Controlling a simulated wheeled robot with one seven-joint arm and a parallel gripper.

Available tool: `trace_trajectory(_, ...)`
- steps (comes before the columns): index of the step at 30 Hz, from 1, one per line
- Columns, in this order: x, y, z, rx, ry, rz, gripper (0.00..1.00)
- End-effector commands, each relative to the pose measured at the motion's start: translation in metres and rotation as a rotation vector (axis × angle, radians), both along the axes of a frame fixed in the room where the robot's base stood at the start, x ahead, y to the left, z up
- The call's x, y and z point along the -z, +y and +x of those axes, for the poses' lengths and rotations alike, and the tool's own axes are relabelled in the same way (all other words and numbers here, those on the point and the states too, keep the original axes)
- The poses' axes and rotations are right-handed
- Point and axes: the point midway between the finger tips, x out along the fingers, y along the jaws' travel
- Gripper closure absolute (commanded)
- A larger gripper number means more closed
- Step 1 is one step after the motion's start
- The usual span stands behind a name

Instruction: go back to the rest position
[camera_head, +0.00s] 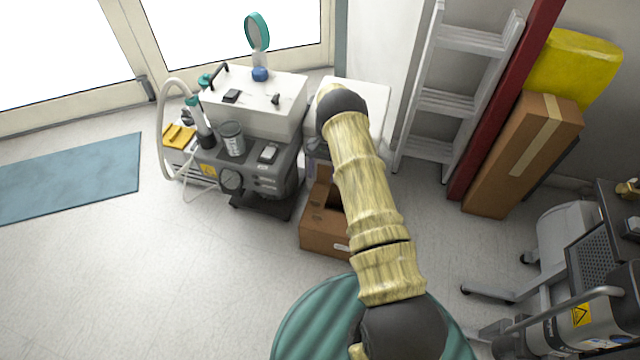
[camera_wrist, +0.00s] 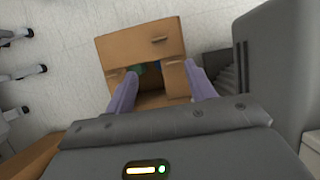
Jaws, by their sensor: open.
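My gripper (camera_wrist: 160,72) shows in the wrist view with its two purple fingers spread apart and nothing between them. The fingers point towards an open cardboard box (camera_wrist: 125,50) on the floor. Something green and something blue show dimly inside the box; I cannot tell what they are. In the head view my arm stretches forward in a yellowish sleeve, and its far end is mostly hidden behind the arm. The cardboard box (camera_head: 325,240) shows there too, partly covered by my arm.
A grey compressor cart (camera_head: 265,178) with a white case (camera_head: 255,105) on it stands left of my arm. A ladder (camera_head: 445,100), a tall carton (camera_head: 525,155) and a wheeled machine (camera_head: 570,300) are on the right. The floor at left is clear around a blue mat (camera_head: 70,178).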

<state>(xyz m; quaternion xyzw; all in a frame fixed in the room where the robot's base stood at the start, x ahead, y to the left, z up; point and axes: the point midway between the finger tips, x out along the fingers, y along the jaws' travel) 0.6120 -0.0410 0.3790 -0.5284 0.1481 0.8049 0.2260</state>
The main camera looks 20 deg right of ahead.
Motion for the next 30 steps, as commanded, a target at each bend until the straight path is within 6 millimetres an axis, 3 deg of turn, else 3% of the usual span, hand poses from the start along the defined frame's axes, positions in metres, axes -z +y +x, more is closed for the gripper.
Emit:
trace_trajectory(6,-0.019,-0.004,0.007,-0.001,-0.001,0.0,0.45)
trace_trajectory(23,-0.021,-0.005,0.007,0.0,-0.002,0.0,0.45)
trace_trajectory(26,-0.03,-0.004,0.007,-0.006,-0.015,-0.005,0.45)
trace_trajectory(30,-0.06,-0.002,0.005,-0.027,-0.057,-0.017,0.45)
